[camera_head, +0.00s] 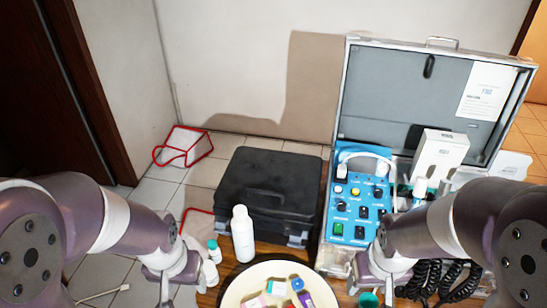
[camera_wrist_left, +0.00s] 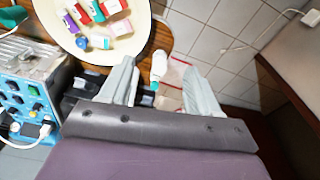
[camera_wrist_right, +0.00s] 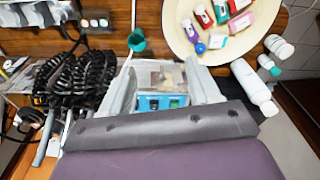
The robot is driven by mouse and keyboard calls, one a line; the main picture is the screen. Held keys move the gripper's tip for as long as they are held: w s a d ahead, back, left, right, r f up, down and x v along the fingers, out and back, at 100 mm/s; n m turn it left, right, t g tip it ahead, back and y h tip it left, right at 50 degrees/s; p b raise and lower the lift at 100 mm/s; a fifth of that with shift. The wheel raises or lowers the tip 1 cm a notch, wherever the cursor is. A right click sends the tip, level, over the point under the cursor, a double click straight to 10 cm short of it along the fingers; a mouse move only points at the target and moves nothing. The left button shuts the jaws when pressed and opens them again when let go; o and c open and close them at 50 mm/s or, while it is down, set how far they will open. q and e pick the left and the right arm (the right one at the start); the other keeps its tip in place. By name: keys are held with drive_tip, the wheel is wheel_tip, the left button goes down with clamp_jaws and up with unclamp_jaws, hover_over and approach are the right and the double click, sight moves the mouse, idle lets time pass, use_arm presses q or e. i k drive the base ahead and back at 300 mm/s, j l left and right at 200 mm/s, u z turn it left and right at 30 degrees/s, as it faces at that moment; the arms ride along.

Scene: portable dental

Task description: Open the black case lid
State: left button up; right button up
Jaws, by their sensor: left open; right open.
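The black case (camera_head: 268,190) lies shut behind the white bottle, near the middle of the head view. Its lid is down, and its front latches face my side. In the left wrist view only a dark part of the case (camera_wrist_left: 85,88) shows, partly hidden by my gripper. My left gripper (camera_head: 172,285) is open and empty, in front and to the left of the case; its spread fingers also show in the left wrist view (camera_wrist_left: 158,85). My right gripper (camera_head: 372,288) is open and empty, in front and to the right of the case, near the blue control panel.
A white bottle (camera_head: 242,234) stands right before the case. A plate (camera_head: 262,284) with small colored items is at the front. The open silver case (camera_head: 345,95) with a blue panel (camera_head: 350,205) stands to the right. A red-framed object (camera_head: 183,147) lies on the floor.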

sight(283, 185)
drive_tip(key=k+j+z, duration=0.15)
drive_tip(key=j+z, duration=0.15)
drive_tip(key=j, duration=0.15)
drive_tip(key=k+j+z, duration=0.2)
drive_tip(key=j+z, duration=0.15)
drive_tip(key=k+j+z, duration=0.3)
drive_tip(key=j, duration=0.15)
drive_tip(key=k+j+z, duration=0.2)
drive_tip(key=j+z, duration=0.15)
drive_tip(key=i+j+z, duration=0.2)
drive_tip(key=j+z, duration=0.15)
drive_tip(key=j, duration=0.2)
drive_tip(key=i+j+z, duration=0.15)
drive_tip(key=j+z, duration=0.2)
drive_tip(key=j, duration=0.2)
drive_tip(key=j+z, duration=0.35)
drive_tip(key=j, duration=0.2)
